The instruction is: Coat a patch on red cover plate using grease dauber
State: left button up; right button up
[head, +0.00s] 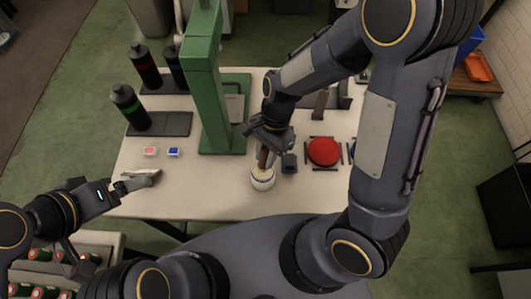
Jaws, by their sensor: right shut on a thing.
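The red cover plate (323,151) is a round red disc lying flat on the table, right of my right gripper (268,149). My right gripper points down and is shut on the brown handle of the grease dauber (263,158). The dauber's lower end is hidden in or behind the rim of a small white round pot (262,180). My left gripper (119,187) is at the table's left front edge, beside a flat grey item (143,178). Whether its fingers hold this item is unclear.
A green press frame (207,90) stands mid-table. Dark bottles (130,108) stand behind left on dark trays. Two small boxes, pink (151,152) and blue (174,152), lie left of the press. Thin dark bars surround the red plate. The front table strip is mostly clear.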

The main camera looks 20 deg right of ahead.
aim_at(265, 151)
jog(key=shift+f+b, duration=0.45)
jog(key=shift+f, duration=0.15)
dwell(0.6)
dwell(1.1)
notch_tip(265, 151, up, 5)
jog(key=p, duration=0.5)
jog(key=shift+f, duration=0.1)
jog(key=shift+r+p, duration=0.45)
jog(key=shift+r, duration=0.65)
